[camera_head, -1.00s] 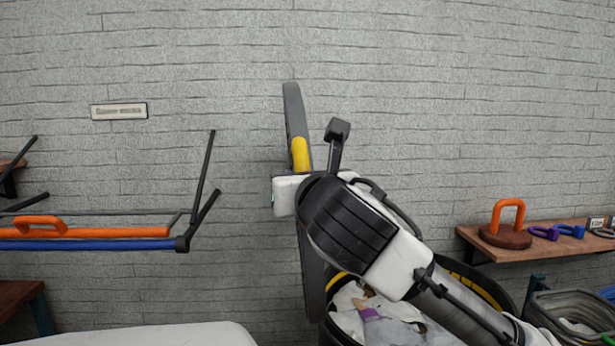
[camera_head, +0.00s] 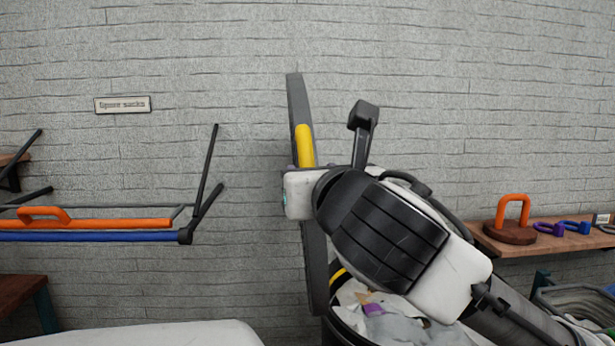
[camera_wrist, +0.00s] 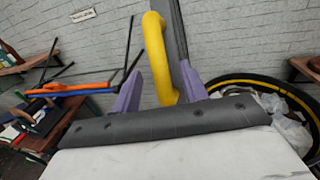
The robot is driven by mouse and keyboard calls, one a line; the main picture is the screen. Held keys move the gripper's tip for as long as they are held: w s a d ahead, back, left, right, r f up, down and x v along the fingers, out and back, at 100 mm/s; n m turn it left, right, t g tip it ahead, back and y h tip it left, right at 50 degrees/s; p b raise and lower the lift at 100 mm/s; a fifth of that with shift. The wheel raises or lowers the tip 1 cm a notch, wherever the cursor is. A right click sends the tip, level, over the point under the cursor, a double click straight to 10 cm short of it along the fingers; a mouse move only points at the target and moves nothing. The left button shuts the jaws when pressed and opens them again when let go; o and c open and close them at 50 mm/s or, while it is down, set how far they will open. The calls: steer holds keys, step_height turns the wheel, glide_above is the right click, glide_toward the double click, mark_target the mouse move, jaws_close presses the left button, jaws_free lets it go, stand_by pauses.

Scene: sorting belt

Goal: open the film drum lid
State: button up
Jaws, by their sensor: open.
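The film drum lid (camera_head: 299,105) is a dark grey disc seen nearly edge-on, standing upright at the left side of the film drum. Whether the fingers touch the handle cannot be told. In the head view my wrist hides the lid's middle.
A wall rack with orange (camera_head: 100,225) and blue (camera_head: 90,237) bars is at the left. A wooden shelf (camera_head: 550,243) with an orange-handled brown disc (camera_head: 511,230) and small coloured items is at the right. A white surface (camera_head: 150,335) lies at the bottom left.

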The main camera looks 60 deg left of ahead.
steer(key=b+v, duration=0.1)
steer(key=v, duration=0.6)
steer(key=shift+d, duration=0.4)
steer(key=shift+s, duration=0.1)
